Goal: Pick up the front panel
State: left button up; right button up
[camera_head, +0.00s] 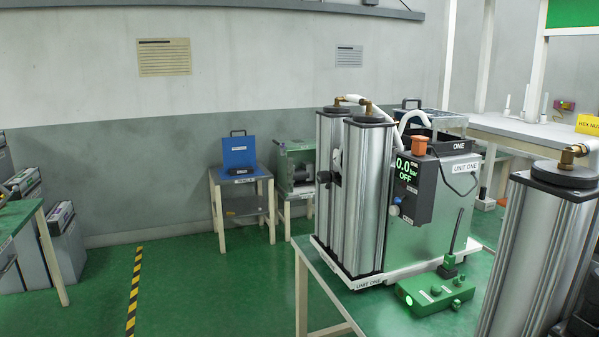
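A blue panel (239,150) with a black handle on top stands upright on a small table (262,174) at the back, left of centre. A dark item lies in front of its foot. A small label, too small to read surely, is on the table's front edge. I cannot tell for sure that this is the front panel. Neither of my grippers is in view.
Unit one (355,190), with two metal columns and a display reading 0.0 bar OFF, stands on a table at centre right. A green pedal-like box (435,292) is beside it. Another column (535,250) is near right. Green floor (200,285) is clear at left centre.

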aim_at(238, 152)
jog(key=i+j+u, duration=0.4)
jog(key=i, duration=0.3)
jog(key=i+j+u, duration=0.2)
jog(key=i, duration=0.2)
jog(key=i+j, duration=0.1)
jog(key=i, duration=2.4)
jog(key=i+z, duration=0.35)
jog(key=i, duration=0.15)
jog(key=i+z, duration=0.35)
jog(key=i, duration=0.15)
jog(key=i+j+z, duration=0.2)
jog(key=i+z, duration=0.15)
jog(key=i, duration=0.15)
jog(key=i+j+z, duration=0.4)
jog(key=i+l+z, duration=0.15)
jog(key=i+z, duration=0.65)
jog(key=i, duration=0.25)
jog(key=i+l+u, duration=0.15)
jog(key=i+u, duration=0.25)
jog(key=i+l+u, duration=0.7)
jog(key=u, duration=0.2)
jog(key=i+l+u, duration=0.6)
jog(key=l+u, duration=0.35)
jog(key=i+l, duration=0.1)
jog(key=i, duration=0.15)
